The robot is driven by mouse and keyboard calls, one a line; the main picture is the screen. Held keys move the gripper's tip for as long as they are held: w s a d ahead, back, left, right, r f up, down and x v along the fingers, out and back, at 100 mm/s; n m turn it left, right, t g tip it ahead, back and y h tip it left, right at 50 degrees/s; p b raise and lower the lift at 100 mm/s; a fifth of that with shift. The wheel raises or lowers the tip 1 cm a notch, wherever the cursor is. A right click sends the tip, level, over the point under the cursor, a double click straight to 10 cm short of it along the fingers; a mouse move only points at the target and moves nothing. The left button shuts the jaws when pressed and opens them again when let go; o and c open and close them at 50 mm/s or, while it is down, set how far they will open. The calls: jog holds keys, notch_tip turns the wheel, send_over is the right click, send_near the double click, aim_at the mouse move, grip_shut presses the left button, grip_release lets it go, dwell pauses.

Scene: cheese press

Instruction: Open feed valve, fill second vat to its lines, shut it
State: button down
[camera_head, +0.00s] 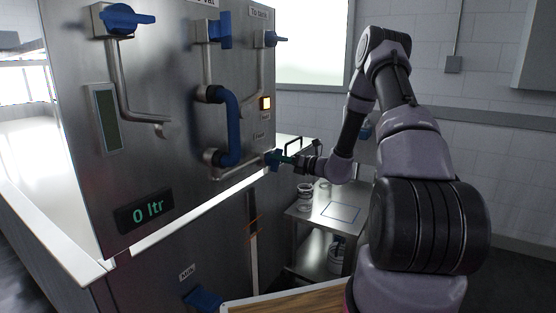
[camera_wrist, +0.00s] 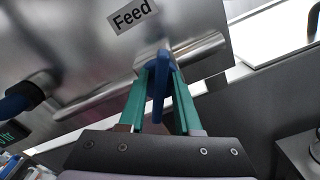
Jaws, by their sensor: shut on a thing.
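The feed valve's blue handle (camera_wrist: 161,82) sits on a metal pipe under a "Feed" label (camera_wrist: 133,15) in the wrist view. My gripper (camera_wrist: 159,75) is shut on this handle, with one green finger on each side. In the head view my gripper (camera_head: 283,159) reaches in from the right to the handle (camera_head: 271,157), low on the steel panel's right edge. The display (camera_head: 148,211) reads "0 ltr". A white-rimmed vat (camera_head: 85,271) stands at the left. A vertical strip with orange marks (camera_head: 253,235) shows below the panel. I cannot tell which vat is the second.
Other blue valve handles (camera_head: 127,18) (camera_head: 219,30) are higher on the panel, and a blue curved pipe (camera_head: 233,125) stands out from it. A lit button (camera_head: 266,103) glows. A small steel table (camera_head: 303,211) with jars is behind my arm. A wooden top (camera_head: 290,306) is in front.

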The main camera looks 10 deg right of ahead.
jog(key=shift+f+m, duration=0.1)
jog(key=shift+m, duration=0.2)
jog(key=c, duration=0.9)
grip_release()
jog(key=shift+o, duration=0.2)
jog(key=shift+d, duration=0.1)
jog(key=v, duration=1)
jog(key=shift+s+d, duration=0.2)
jog(key=shift+s, duration=0.1)
